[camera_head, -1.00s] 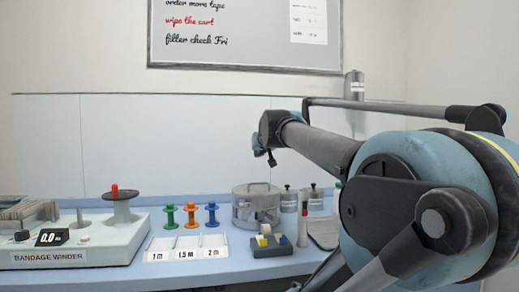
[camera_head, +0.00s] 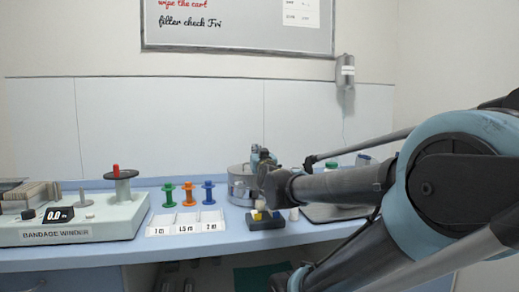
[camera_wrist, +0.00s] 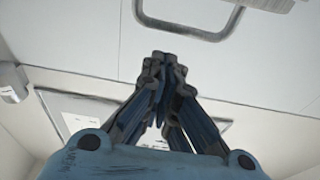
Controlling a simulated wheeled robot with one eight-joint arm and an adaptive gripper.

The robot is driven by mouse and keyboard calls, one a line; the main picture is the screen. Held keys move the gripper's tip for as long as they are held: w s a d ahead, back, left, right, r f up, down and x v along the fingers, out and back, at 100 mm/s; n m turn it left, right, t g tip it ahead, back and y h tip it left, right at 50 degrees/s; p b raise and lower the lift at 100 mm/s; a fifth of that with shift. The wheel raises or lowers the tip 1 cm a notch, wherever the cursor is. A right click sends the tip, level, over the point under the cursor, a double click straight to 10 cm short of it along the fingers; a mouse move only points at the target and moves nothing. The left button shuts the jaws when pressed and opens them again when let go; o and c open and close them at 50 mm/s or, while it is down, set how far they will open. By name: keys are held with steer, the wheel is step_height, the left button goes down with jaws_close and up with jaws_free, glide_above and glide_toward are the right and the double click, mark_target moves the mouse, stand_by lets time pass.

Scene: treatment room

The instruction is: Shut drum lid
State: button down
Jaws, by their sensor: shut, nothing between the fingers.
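The round metal drum (camera_head: 240,188) stands on the worktop in the head view, partly hidden behind my arm. Its lid cannot be made out clearly there, so I cannot tell its angle. My gripper (camera_head: 262,152) is small in the head view, just above the drum's right side; contact cannot be judged. In the wrist view my gripper (camera_wrist: 160,62) is shut and empty, its fingertips together. A grey metal loop (camera_wrist: 190,35) crosses the top of that view beyond the fingertips. I cannot tell whether it belongs to the lid.
The bandage winder (camera_head: 75,218) fills the worktop's left side. Green, orange and blue spools (camera_head: 188,194) stand behind a white labelled tray (camera_head: 186,222). A dark block with small pieces (camera_head: 265,221) sits in front of the drum. A dispenser (camera_head: 345,70) hangs on the wall.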

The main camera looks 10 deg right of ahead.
steer(key=shift+s+d+f, duration=0.1)
steer(key=shift+s+f, duration=0.2)
steer(key=shift+f, duration=0.4)
steer(key=shift+s+f, duration=0.25)
steer(key=shift+f, duration=0.45)
steer(key=shift+s+f, duration=0.4)
steer(key=shift+f, duration=0.25)
steer(key=shift+r, duration=0.1)
